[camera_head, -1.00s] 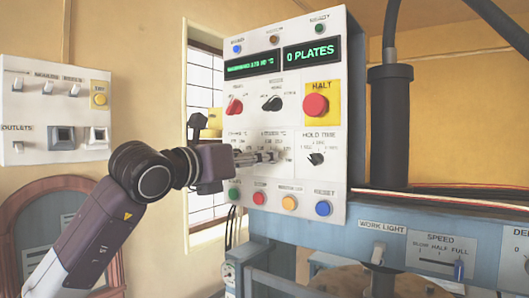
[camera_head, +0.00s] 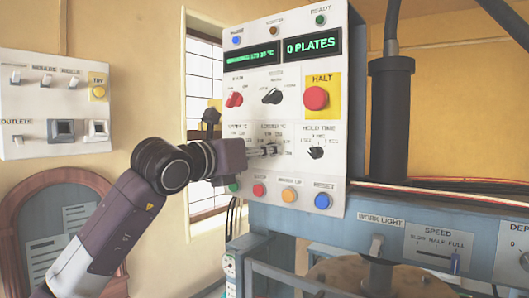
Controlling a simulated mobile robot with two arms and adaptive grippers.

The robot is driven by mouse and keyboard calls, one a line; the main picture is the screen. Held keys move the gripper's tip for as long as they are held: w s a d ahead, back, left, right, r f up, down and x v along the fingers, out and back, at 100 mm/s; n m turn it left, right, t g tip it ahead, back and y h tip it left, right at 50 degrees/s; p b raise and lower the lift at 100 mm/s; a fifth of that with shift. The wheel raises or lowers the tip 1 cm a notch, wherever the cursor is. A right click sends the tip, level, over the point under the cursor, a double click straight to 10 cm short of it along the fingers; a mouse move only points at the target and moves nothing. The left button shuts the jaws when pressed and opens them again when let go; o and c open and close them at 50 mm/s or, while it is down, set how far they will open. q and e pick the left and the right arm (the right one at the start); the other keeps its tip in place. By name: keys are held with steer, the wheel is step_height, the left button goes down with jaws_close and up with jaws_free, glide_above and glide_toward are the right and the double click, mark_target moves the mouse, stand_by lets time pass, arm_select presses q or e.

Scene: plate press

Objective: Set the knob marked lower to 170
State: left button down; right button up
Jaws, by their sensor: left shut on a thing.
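The knob marked lower (camera_head: 273,150) is on the white control panel, in the row below the red and black selectors. Its label sits just above it, small and blurred. My left gripper (camera_head: 268,151) reaches in from the left and is shut on this knob. The fingers hide most of the knob, so its pointer and setting cannot be read. The green display (camera_head: 251,56) at the panel's top left shows text too blurred to read surely. My right gripper is not in view.
The hold time knob (camera_head: 316,152) is just right of my gripper, with the red halt button (camera_head: 316,98) above it. Several coloured buttons, including a red one (camera_head: 258,190), line the panel below. My left gripper and arm cover the dial area left of the lower knob.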

arm_select(q)
steer(key=m+b, duration=0.1)
steer(key=m, duration=3)
steer(key=shift+m+b, duration=0.3)
stand_by(0.6)
